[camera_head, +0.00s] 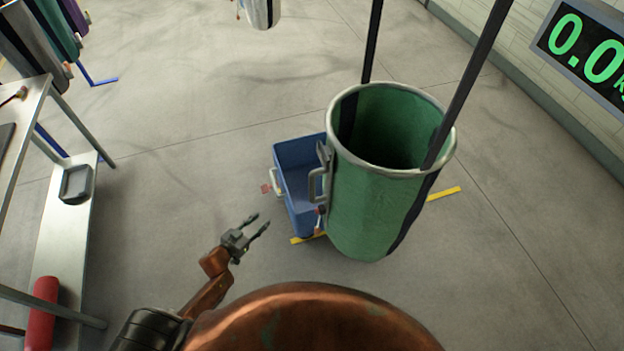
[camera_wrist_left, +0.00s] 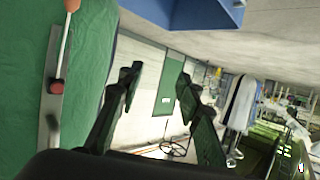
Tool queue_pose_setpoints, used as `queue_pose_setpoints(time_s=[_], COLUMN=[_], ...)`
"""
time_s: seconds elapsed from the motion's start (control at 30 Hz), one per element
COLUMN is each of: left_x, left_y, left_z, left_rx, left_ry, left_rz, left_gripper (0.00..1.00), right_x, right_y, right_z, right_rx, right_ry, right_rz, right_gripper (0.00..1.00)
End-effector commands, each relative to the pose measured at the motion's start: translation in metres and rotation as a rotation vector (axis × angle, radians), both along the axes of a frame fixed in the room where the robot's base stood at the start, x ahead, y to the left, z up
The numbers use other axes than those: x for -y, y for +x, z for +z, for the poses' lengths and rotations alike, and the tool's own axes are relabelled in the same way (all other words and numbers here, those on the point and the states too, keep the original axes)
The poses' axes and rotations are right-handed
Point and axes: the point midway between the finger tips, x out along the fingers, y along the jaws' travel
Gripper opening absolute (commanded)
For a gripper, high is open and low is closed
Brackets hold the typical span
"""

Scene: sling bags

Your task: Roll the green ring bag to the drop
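The green ring bag (camera_head: 375,210) hangs upright by dark straps in the middle right of the head view, with a pale rim around its open mouth. A grey handle (camera_head: 321,172) sits on its left side. In the left wrist view its green side (camera_wrist_left: 25,90) fills the left edge, with a metal bar and a red-ended part (camera_wrist_left: 56,87) on it. My left gripper (camera_head: 258,222) is open and empty, to the left of the bag and apart from it; its spread fingers also show in the left wrist view (camera_wrist_left: 160,78). My right gripper is not in view.
A blue bin (camera_head: 287,150) stands behind and left of the bag, partly hidden by it. Yellow floor marks (camera_head: 443,194) show nearby. A metal rack (camera_head: 62,235) with a red roll (camera_head: 41,315) is at the left. A weight display (camera_head: 590,50) reads 0.0. Open floor lies between rack and bin.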

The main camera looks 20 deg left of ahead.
Motion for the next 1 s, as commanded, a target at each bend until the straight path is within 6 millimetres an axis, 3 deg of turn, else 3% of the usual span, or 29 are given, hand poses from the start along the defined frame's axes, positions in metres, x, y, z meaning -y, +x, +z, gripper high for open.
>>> queue_pose_setpoints(time_s=[0.03, 0.1, 0.2, 0.33, 0.5, 1.0], left_x=[0.019, 0.05, 0.091, 0.127, 0.149, 0.195], left_y=[0.018, 0.031, 0.031, 0.02, 0.016, 0.064], left_z=[0.053, 0.116, 0.187, 0.243, 0.267, 0.267], left_rx=[0.078, 0.164, 0.245, 0.297, 0.313, 0.314], left_ry=[-0.029, -0.079, -0.139, -0.191, -0.215, -0.215], left_rz=[-0.071, -0.17, -0.305, -0.431, -0.491, -0.488], left_gripper=[0.33, 0.33, 0.33, 0.33, 0.33, 0.33], right_x=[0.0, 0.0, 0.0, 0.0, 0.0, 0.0], right_y=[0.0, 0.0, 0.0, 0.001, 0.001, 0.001], right_z=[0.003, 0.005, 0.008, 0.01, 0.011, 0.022], right_rx=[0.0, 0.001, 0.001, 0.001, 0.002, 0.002], right_ry=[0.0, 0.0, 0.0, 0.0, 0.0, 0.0], right_rz=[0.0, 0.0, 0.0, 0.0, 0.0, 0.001], right_gripper=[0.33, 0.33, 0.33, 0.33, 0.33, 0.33])
